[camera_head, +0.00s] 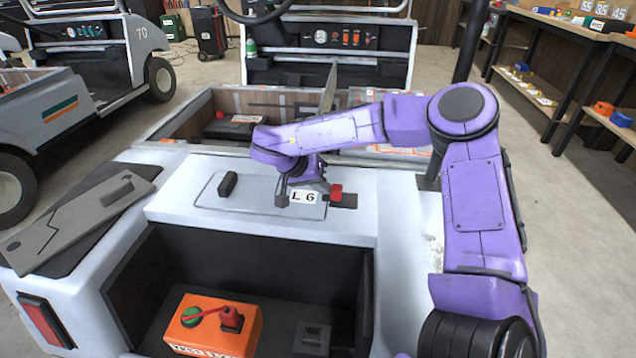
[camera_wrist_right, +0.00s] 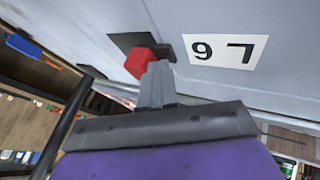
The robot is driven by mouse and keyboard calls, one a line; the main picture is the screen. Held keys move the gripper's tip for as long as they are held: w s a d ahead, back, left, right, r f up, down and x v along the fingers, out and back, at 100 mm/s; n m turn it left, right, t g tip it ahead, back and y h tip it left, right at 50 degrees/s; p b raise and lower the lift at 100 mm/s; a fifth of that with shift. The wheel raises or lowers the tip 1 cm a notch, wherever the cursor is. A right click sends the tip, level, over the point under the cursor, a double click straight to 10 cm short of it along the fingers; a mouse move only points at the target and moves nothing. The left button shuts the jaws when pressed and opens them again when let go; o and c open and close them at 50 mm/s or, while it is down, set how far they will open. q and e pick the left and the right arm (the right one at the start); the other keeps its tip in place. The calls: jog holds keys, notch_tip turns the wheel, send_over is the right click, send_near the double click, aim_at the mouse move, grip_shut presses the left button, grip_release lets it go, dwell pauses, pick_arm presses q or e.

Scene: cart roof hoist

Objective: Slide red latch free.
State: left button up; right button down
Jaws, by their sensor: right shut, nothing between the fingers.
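The red latch (camera_head: 336,191) sits on a small black plate (camera_head: 349,201) at the right end of the grey hatch panel on the cart's white deck. My left gripper is not in view.
A black handle (camera_head: 228,184) stands on the panel's left side. Below is an open dark bay with an orange box (camera_head: 213,326) bearing a red lever. A grey cover plate (camera_head: 75,225) lies on the left of the deck. An open cargo bed (camera_head: 180,125) is behind.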

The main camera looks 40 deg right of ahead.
jog(key=shift+s+d+r+p, duration=0.5)
jog(key=shift+s+p, duration=0.25)
jog(key=shift+p, duration=0.35)
jog(key=shift+s+d+f, duration=0.15)
jog(key=shift+f, duration=0.1)
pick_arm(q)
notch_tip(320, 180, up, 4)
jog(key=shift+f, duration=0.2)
pick_arm(e)
jog(key=shift+f, duration=0.2)
pick_arm(q)
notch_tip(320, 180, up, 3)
jog(key=p, duration=0.2)
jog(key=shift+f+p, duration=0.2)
jog(key=shift+p, duration=0.1)
pick_arm(e)
jog(key=v, duration=1)
jog(key=shift+a+r, duration=0.2)
jog(key=shift+r, duration=0.1)
